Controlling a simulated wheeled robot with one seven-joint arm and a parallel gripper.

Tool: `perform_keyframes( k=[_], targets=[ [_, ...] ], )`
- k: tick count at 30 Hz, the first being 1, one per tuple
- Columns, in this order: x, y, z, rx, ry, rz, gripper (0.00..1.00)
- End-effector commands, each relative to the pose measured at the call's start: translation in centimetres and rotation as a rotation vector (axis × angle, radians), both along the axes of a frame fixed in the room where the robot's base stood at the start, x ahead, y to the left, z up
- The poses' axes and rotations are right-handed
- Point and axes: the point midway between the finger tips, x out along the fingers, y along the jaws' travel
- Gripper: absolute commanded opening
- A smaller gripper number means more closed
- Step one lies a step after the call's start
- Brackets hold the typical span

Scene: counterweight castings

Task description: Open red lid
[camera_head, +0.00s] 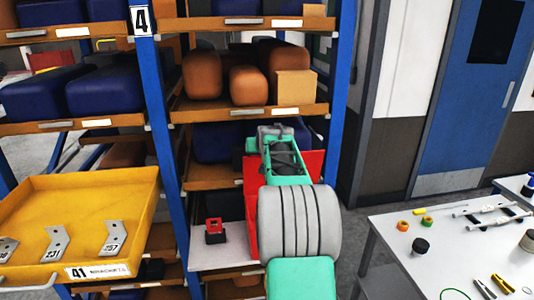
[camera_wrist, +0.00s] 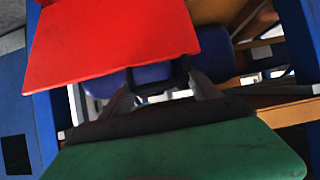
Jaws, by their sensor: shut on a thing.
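The red lid (camera_wrist: 115,40) fills the upper left of the wrist view as a flat, tilted red panel. In the head view, red surfaces show on both sides of my arm, at the right (camera_head: 314,164) and at the left (camera_head: 251,205); my arm covers most of them, and I cannot tell lid from box there. My gripper (camera_wrist: 157,82) reaches in below the lid's lower edge in the wrist view. Its grey fingers are shut on a dark part at that edge, apparently the lid's grip. The exact contact is hard to make out.
A blue-post shelf rack (camera_head: 163,130) surrounds my arm, with brown and dark blue castings on its boards. A small red-and-black item (camera_head: 214,230) stands left of the arm. A yellow tray (camera_head: 110,190) is at left. A white table (camera_head: 440,265) with small parts is at right.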

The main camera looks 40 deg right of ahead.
Motion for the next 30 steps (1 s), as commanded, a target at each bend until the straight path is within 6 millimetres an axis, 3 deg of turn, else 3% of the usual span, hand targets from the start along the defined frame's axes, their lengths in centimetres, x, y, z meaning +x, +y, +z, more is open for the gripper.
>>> perform_keyframes(
  k=[15, 16, 23, 30],
  targets=[
    [0.14, -0.34, 0.01, 0.001, -0.001, 0.005, 0.0],
    [0.12, -0.35, 0.01, 0.002, -0.001, 0.004, 0.72],
    [-0.1, -0.67, -0.03, 0.002, 0.0, -0.002, 0.91],
    [-0.2, -0.74, 0.01, 0.002, 0.0, -0.005, 0.92]
  ],
)
